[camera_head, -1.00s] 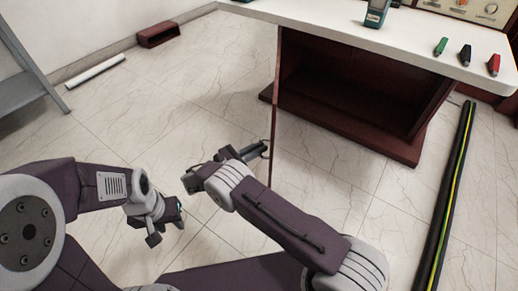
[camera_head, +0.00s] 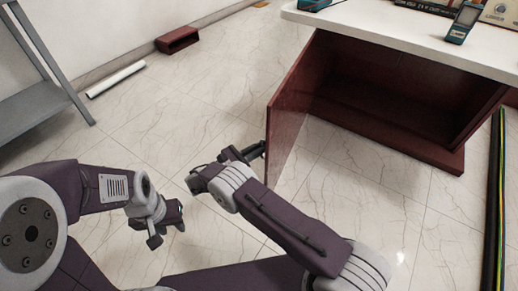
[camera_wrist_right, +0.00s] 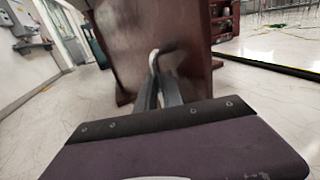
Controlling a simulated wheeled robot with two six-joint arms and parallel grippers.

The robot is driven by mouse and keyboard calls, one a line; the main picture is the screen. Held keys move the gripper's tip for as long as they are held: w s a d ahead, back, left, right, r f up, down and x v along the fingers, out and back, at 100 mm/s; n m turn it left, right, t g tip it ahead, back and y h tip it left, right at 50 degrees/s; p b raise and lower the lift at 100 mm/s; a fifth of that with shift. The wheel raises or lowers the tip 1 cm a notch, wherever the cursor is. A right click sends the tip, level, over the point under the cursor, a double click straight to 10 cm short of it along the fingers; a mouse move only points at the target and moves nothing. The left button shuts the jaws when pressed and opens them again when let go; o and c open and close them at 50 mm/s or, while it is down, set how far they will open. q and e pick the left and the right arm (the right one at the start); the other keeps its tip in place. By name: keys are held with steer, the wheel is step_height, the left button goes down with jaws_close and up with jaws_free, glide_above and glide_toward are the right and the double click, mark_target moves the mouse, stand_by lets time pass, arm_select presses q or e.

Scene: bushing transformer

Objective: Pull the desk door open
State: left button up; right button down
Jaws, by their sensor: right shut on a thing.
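The desk (camera_head: 400,32) has a white top and a dark red cabinet (camera_head: 390,95) below, with its dark inside exposed. The desk door (camera_head: 286,125), a dark red panel, stands open at the cabinet's left side. My right gripper (camera_head: 256,152) is at the door's near edge. The right wrist view shows its fingers (camera_wrist_right: 160,92) shut on the door handle (camera_wrist_right: 166,50), with the door panel (camera_wrist_right: 130,45) close behind. My left gripper (camera_head: 170,226) is open and empty above the floor, left of the door and apart from it.
The tiled floor (camera_head: 210,100) is clear left of the door. A grey metal rack (camera_head: 40,95) stands at the left, with a white tube (camera_head: 115,79) and a red-brown box (camera_head: 177,40) by the wall. A black and yellow-green strip (camera_head: 497,200) lies at the right.

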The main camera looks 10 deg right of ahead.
arm_select(q)
steer(key=shift+w+a, duration=0.15)
steer(key=shift+a, duration=0.1)
arm_select(e)
steer(key=shift+w+a, duration=0.15)
steer(key=shift+w, duration=0.1)
steer(key=c, duration=1.5)
jaws_free()
steer(key=shift+f, duration=0.1)
steer(key=shift+s, duration=0.1)
